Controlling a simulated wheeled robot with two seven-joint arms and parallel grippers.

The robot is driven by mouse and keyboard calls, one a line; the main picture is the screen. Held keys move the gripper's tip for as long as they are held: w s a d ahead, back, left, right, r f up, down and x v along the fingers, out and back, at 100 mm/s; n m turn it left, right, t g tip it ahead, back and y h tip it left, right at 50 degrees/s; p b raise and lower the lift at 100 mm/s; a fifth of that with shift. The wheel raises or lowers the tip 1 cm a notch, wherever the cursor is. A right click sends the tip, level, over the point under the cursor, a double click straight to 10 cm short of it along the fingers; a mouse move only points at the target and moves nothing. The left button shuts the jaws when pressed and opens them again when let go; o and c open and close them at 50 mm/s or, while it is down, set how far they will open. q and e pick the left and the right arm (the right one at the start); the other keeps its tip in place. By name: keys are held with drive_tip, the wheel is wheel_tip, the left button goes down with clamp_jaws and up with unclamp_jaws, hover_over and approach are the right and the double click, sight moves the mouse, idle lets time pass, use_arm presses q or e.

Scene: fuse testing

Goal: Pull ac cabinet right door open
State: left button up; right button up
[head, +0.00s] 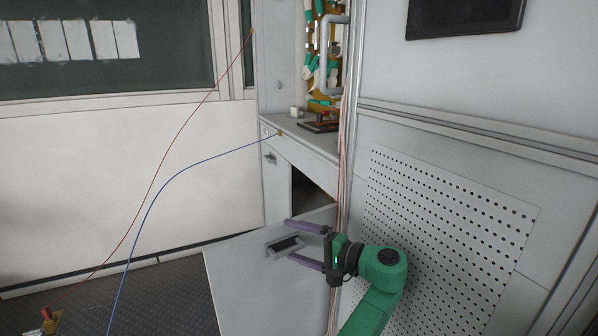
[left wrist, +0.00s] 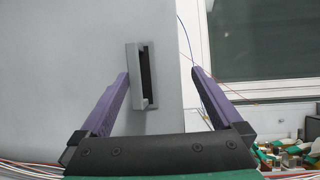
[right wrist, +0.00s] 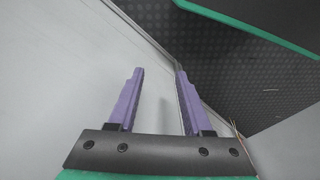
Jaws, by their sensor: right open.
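The cabinet's right door (head: 235,275) is a light grey panel standing swung out from the cabinet front, with a dark opening behind it. Its recessed handle (head: 285,246) has a dark slot and also shows in the left wrist view (left wrist: 134,75). My left gripper (head: 291,243) is open in front of the door, its purple fingers on either side of the handle; I cannot tell whether they touch it. My right gripper (right wrist: 160,72) is open in the right wrist view, beside a grey panel's edge, with nothing clearly held. It does not show in the head view.
Another handle (head: 270,158) is on the cabinet's left side. A perforated panel (head: 450,225) stands close at the right.

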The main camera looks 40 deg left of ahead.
use_arm(q)
wheel_tip(320, 180, up, 11)
drive_tip(key=y+p, duration=0.1)
drive_tip(key=p, duration=0.3)
drive_tip(key=shift+w+d+f+n+p, duration=0.2)
drive_tip(key=shift+d+n+p, duration=0.1)
drive_tip(key=shift+d+p, duration=0.1)
drive_tip(key=r+p, duration=0.2)
drive_tip(key=r, duration=0.1)
drive_tip(key=s+d+r+p, duration=0.1)
drive_tip(key=r, duration=0.1)
drive_tip(key=shift+c, duration=0.5)
drive_tip(key=shift+w+a+r+p, duration=0.1)
drive_tip(key=shift+a+r+p, duration=0.05)
drive_tip(key=shift+r+p, duration=0.5)
use_arm(e)
drive_tip(key=s+d+f, duration=0.2)
drive_tip(key=s+f, duration=0.5)
drive_tip(key=s+d+f, duration=0.3)
drive_tip(key=s+f, duration=0.3)
drive_tip(key=s, duration=0.1)
drive_tip(key=shift+f+h, duration=0.3)
drive_tip(key=shift+f, duration=0.05)
